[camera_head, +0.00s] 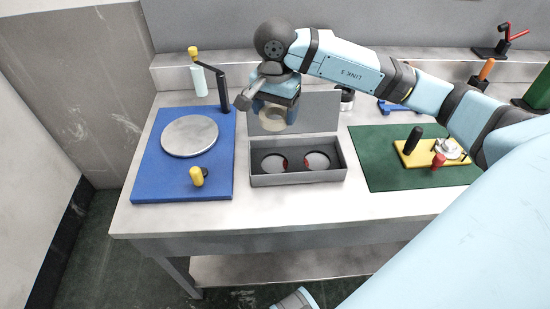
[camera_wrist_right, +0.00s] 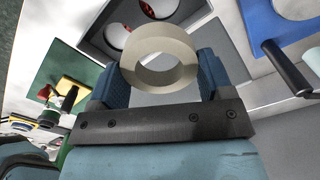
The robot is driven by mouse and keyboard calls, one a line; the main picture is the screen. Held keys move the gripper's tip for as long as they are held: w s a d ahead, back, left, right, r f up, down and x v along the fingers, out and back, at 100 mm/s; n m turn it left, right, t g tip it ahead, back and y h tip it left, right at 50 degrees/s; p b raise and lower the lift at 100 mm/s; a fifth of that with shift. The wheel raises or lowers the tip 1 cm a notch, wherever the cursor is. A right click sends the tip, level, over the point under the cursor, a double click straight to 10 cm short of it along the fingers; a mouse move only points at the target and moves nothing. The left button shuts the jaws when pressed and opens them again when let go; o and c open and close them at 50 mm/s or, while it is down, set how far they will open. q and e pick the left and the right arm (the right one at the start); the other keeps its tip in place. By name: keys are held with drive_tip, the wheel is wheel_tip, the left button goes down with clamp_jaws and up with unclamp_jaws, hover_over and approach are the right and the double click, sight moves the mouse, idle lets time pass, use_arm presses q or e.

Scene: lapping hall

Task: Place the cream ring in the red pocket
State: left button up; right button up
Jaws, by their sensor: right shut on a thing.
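My right gripper (camera_head: 273,113) is shut on the cream ring (camera_head: 271,122), which it holds above the back left of an open grey case (camera_head: 262,181). In the right wrist view the ring (camera_wrist_right: 132,72) sits between the two blue fingers, its hole facing the camera. The case has two round pockets, a left one (camera_head: 273,163) and a right one (camera_head: 317,161). Both look pale inside with some red near the edge, so I cannot tell which is the red pocket. The ring is apart from the case. My left gripper is not in view.
The case's grey lid (camera_head: 318,112) stands up behind it. A blue mat (camera_head: 165,182) on the left carries a round plate (camera_head: 189,136), a yellow peg (camera_head: 197,177) and a dark post. A green mat (camera_head: 378,160) on the right carries a yellow block (camera_head: 408,157). The front table strip is clear.

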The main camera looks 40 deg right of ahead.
hover_over(275, 165)
wheel_tip(275, 165, down, 11)
drive_tip(key=shift+f, duration=0.2)
drive_tip(key=shift+f+b, duration=0.35)
drive_tip(key=shift+f, duration=1.95)
